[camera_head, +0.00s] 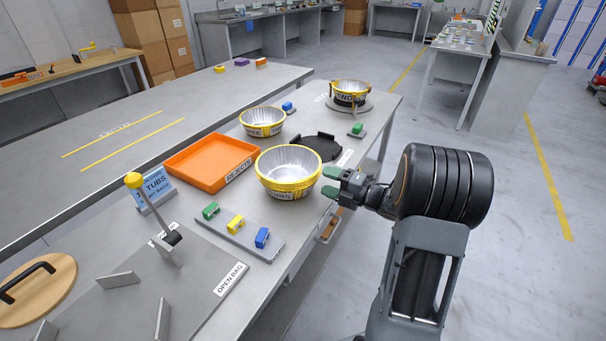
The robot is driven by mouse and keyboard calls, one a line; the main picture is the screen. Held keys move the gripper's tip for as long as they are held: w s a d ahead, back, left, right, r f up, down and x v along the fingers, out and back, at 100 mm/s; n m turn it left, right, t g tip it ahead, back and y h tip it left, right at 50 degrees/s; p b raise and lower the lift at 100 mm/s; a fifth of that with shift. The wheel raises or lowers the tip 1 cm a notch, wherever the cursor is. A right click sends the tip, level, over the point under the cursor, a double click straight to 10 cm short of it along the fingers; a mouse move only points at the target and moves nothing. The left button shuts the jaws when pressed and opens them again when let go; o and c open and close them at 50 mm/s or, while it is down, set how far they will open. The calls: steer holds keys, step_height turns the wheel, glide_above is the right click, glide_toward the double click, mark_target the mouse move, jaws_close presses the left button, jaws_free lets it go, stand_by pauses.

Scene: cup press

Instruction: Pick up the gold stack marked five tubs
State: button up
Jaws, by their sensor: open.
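A gold-rimmed stack of silver tubs (288,188) stands on the workbench, right of the orange tray. Its front label is partly legible and ends in what looks like "TUBS"; I cannot read a number on it. My gripper (331,182) is just right of this stack, jaws open with green fingertips pointing left at it. I cannot tell whether the fingertips touch the rim. A second gold-rimmed stack (263,131) stands farther back with a label too small to read. A third gold-rimmed tub or stack (351,87) sits on a round grey stand (362,106) at the far end.
An orange tray labelled "REJECTS" (195,182) lies left of the near stack. A black round holder (318,140) lies behind it. A strip with green, yellow and blue blocks (225,231), a "TUBS" sign (155,187) and a lever (163,225) stand nearer. Open floor lies right.

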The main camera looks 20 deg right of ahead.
mark_target(315, 178)
steer(key=shift+x, duration=1.55)
steer(key=shift+s+a, duration=0.1)
steer(key=shift+s, duration=0.05)
steer(key=shift+c, duration=1.4)
steer(key=c, duration=0.7)
steer(key=shift+r, duration=0.1)
